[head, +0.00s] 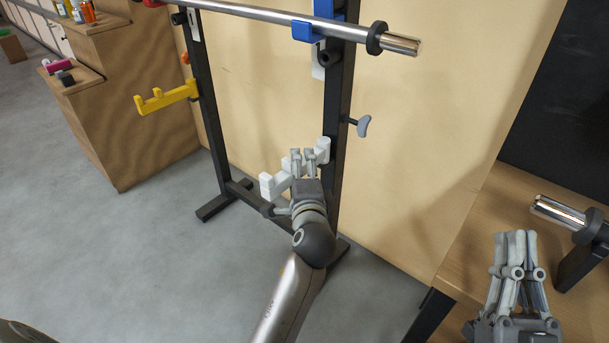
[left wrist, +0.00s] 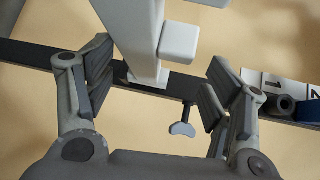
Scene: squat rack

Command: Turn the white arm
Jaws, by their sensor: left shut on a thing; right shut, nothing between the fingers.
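The white arm (head: 267,186) is mounted low on the rack's right black upright (head: 336,105) and sticks out to the left, with short raised posts along it. My left gripper (head: 303,158) is at the white arm and shut on it. In the left wrist view, the white arm (left wrist: 137,38) comes between the fingers of my left gripper (left wrist: 157,80), which stand wide apart; exact contact is hard to see. My gripper hides part of the arm in the head view. My right gripper (head: 515,245) is shut and empty over the wooden surface at the right.
A steel bar (head: 260,13) rests across the rack top on a blue holder (head: 307,31). A yellow arm (head: 166,98) is on the left upright. A grey knob (head: 363,126) juts from the right upright. Another bar end (head: 558,212) lies near my right gripper.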

